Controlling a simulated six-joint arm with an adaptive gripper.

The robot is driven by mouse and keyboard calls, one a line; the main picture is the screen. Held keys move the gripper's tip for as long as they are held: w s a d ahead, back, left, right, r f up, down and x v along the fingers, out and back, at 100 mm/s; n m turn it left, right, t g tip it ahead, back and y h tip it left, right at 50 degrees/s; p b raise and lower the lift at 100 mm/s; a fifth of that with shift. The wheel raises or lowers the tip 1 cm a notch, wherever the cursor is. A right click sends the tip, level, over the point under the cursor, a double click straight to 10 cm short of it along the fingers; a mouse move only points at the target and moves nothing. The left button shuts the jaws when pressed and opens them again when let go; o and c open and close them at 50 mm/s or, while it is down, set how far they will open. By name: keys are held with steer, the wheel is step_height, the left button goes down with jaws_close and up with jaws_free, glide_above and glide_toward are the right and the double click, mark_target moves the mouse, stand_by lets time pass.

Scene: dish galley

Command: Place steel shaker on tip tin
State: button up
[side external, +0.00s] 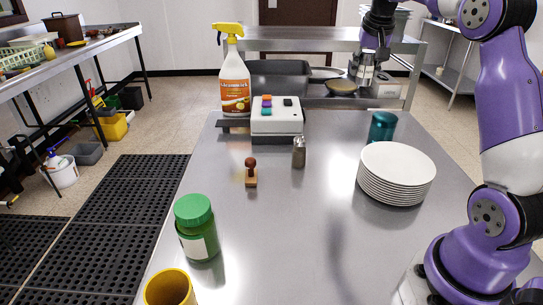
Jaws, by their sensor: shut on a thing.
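My gripper (368,66) is high at the back right, in front of the far bench. It is shut on a small silvery cylinder (365,73), which looks like the steel shaker; the fingers and the clutter behind make its outline hard to read. A teal metallic cylinder (382,127), open-topped as far as I can tell, stands upright on the table behind the plates. It may be the tip tin, but no label shows. My gripper appears above and behind it in the picture, clearly apart from it.
A plate stack (396,173) stands in front of the teal cylinder. A small grey metal shaker-like container (299,152), a wooden stamp (251,173), a button box (277,116), a spray bottle (235,85), a green-lidded jar (196,228) and a yellow cup (170,288) stand leftward. The table's middle is clear.

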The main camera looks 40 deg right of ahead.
steer(key=s+d+f, duration=0.1)
steer(key=d+f, duration=0.1)
steer(key=d, duration=0.1)
steer(key=s+d+f, duration=0.1)
steer(key=d+f, duration=0.1)
steer(key=d, duration=0.2)
steer(key=s+d+f, duration=0.2)
steer(key=d, duration=0.1)
steer(key=shift+d+f, duration=0.3)
steer(key=shift+f, duration=0.05)
steer(key=shift+w+f, duration=0.1)
steer(key=shift+f, duration=1.9)
steer(key=shift+f, duration=0.15)
steer(key=o, duration=1.2)
